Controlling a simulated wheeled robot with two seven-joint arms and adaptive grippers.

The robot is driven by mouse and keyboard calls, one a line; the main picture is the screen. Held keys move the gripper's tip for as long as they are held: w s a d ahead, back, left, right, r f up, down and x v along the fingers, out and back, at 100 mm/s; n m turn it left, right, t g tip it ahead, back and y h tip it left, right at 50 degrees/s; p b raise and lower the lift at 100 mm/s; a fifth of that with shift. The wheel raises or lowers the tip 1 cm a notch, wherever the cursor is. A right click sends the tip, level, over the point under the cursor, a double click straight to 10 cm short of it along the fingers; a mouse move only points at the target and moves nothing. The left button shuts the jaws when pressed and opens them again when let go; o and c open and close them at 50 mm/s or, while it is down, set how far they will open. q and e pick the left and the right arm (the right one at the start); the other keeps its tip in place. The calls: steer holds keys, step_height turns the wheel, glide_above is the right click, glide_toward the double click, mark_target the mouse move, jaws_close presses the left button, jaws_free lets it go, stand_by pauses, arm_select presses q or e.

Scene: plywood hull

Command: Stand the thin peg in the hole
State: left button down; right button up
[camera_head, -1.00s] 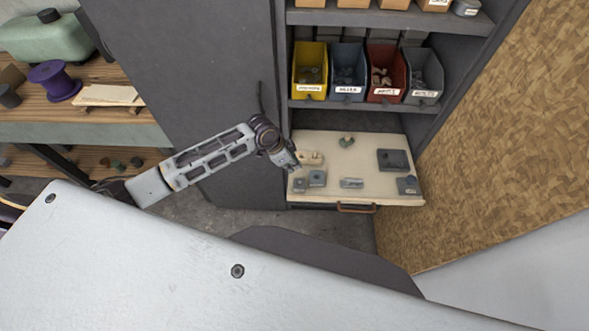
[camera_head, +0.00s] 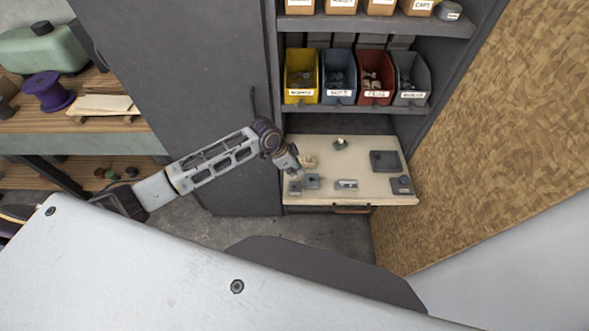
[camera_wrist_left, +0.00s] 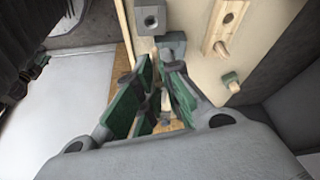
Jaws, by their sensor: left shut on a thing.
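My left gripper (camera_head: 297,169) is over the left part of a pale pull-out board (camera_head: 366,188), just above two small grey blocks. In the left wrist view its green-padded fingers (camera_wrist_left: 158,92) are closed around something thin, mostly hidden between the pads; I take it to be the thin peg. A grey block with a round hole (camera_wrist_left: 150,17) lies just beyond the fingertips. Another grey block (camera_wrist_left: 171,42) is partly hidden by them. My right gripper is out of view.
Bins (camera_head: 339,78) stand on the shelf above. A cabinet door (camera_head: 185,100) is left, a chipboard wall (camera_head: 475,130) right. The board's middle is mostly clear.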

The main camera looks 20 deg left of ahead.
arm_select(q)
steer(key=shift+f, duration=0.4)
steer(key=shift+f+b, duration=0.35)
steer(key=shift+f, duration=0.7)
steer(key=shift+f+b, duration=2.4)
steer(key=shift+b, duration=0.15)
steer(key=shift+f, duration=0.15)
steer(key=shift+f, duration=0.3)
steer(key=c, duration=1.5)
jaws_free()
